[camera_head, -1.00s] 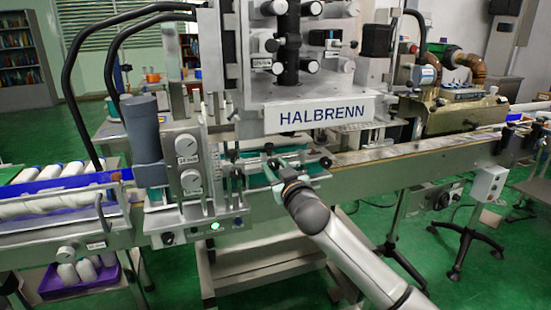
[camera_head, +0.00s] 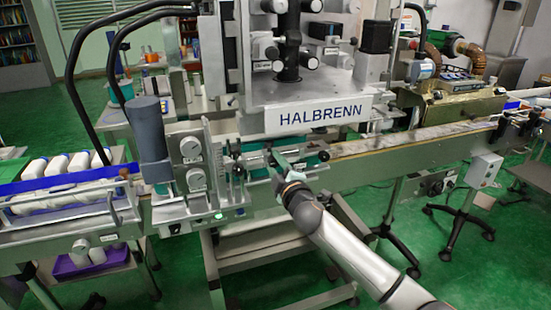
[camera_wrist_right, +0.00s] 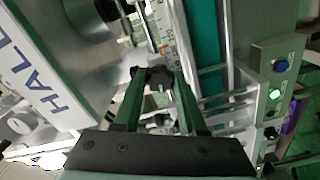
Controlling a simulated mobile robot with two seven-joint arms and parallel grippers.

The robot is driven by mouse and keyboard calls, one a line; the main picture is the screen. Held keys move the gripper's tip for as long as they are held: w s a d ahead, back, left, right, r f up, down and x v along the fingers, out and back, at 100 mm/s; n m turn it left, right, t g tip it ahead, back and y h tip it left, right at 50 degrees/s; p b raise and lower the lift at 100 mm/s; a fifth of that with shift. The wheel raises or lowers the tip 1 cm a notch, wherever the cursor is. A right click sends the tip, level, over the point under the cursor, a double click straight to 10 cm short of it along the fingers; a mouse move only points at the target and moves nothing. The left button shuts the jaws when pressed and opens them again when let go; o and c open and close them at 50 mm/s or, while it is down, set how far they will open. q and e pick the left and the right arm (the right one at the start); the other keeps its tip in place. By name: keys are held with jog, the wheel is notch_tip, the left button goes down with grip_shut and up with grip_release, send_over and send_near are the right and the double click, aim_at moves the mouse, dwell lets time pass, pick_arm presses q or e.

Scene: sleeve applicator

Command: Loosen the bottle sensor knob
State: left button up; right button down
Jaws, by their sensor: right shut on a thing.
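A black lobed knob (camera_wrist_right: 160,78), taken to be the bottle sensor knob, shows in the right wrist view between the green fingertips of my right gripper (camera_wrist_right: 158,72). The gripper is shut on it. In the head view my right gripper (camera_head: 276,160) reaches to the front of the machine, below the HALBRENN panel (camera_head: 318,115). The knob is too small and covered there to tell apart. My left gripper is not in view.
A conveyor (camera_head: 420,146) runs along the machine to the right. A gauge block with a grey motor (camera_head: 147,135) is left of my gripper. Rods and a scale (camera_wrist_right: 170,45) lie close to the fingers.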

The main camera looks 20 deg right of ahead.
jog(key=shift+r+n+p, duration=0.15)
jog(key=shift+n+p, duration=0.25)
jog(key=shift+n, duration=0.6)
jog(key=n+p, duration=0.1)
jog(key=n, duration=0.1)
jog(key=shift+n, duration=0.3)
jog(key=n+p, duration=0.1)
jog(key=n, duration=0.2)
jog(key=shift+n+p, duration=0.4)
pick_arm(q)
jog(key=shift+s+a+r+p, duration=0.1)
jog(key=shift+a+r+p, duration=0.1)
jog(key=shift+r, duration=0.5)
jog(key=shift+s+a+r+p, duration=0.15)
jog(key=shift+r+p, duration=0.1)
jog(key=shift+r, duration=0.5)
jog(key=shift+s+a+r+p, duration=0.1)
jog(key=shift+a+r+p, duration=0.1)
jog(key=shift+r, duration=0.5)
pick_arm(e)
jog(key=shift+n, duration=1.8)
jog(key=shift+c, duration=2.3)
grip_release()
